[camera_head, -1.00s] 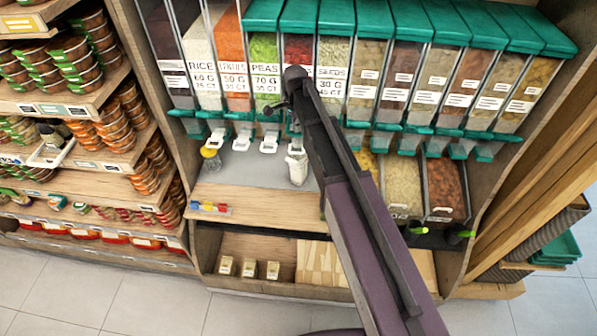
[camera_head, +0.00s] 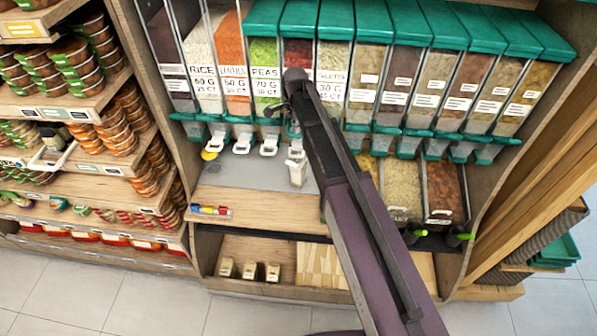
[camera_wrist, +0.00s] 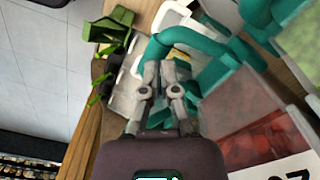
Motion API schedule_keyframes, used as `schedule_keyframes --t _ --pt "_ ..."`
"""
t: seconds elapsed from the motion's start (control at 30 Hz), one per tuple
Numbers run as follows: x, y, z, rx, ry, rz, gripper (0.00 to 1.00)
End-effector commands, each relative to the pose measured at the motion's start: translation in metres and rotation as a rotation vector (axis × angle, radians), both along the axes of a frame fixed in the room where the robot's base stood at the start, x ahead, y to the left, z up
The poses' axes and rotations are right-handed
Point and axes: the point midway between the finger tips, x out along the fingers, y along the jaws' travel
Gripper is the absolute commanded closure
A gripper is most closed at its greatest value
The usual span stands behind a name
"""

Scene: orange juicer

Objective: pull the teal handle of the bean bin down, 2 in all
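The bean bin (camera_head: 298,52) with red contents stands in the row of dispensers in the head view, its front partly hidden by my arm. Its red contents (camera_wrist: 262,142) show at the lower right in the wrist view. A curved teal handle (camera_wrist: 195,42) lies at the top middle of the wrist view. My gripper (camera_wrist: 160,72) has its fingers close together, tips at the handle's left end. I cannot tell whether they pinch it or only touch it. In the head view the fingertips are hard to make out behind my arm. A white container (camera_head: 297,173) stands below the bean bin.
Rice (camera_head: 201,60), lentil (camera_head: 232,55) and pea (camera_head: 264,55) bins stand to the left; more teal-lidded bins (camera_head: 440,75) stand to the right. The wooden counter (camera_head: 262,208) below is mostly clear. Stocked shelves (camera_head: 95,165) stand at the left.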

Motion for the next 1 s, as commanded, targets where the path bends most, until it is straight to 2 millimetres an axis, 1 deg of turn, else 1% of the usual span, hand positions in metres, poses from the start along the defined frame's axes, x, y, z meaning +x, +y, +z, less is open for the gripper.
schedule_keyframes --t 0.03,0.1,0.8,1.0 --pt "0.001 0.001 0.007 0.001 0.000 0.000 1.00" --pt "0.002 0.001 0.011 0.001 0.000 0.001 1.00" --pt "0.008 0.000 0.055 0.001 0.000 0.000 1.00" --pt "0.010 0.000 0.063 0.001 0.000 0.000 1.00"
